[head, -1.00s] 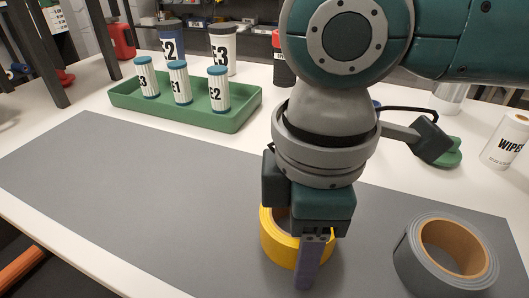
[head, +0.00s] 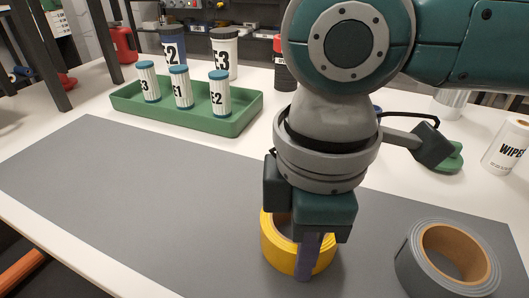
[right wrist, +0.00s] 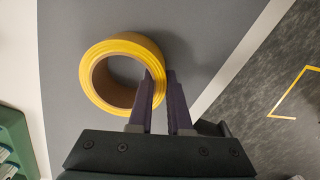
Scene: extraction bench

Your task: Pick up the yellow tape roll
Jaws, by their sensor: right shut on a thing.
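The yellow tape roll (head: 284,252) lies flat on the grey mat, partly hidden behind my right gripper in the head view. My right gripper (head: 308,268) points down at the roll's near side. In the right wrist view the yellow tape roll (right wrist: 96,66) shows its brown core, and the right gripper (right wrist: 160,82) has one finger inside the ring and the other outside it. The fingers are shut on the roll's wall. I cannot see any clear gap between the roll and the mat. My left gripper is not in view.
A grey tape roll (head: 446,262) lies to the right on the grey mat (head: 130,205). A green tray (head: 236,122) with several labelled bottles stands at the back left. A wipes canister (head: 507,148) stands at the far right. The mat's left part is clear.

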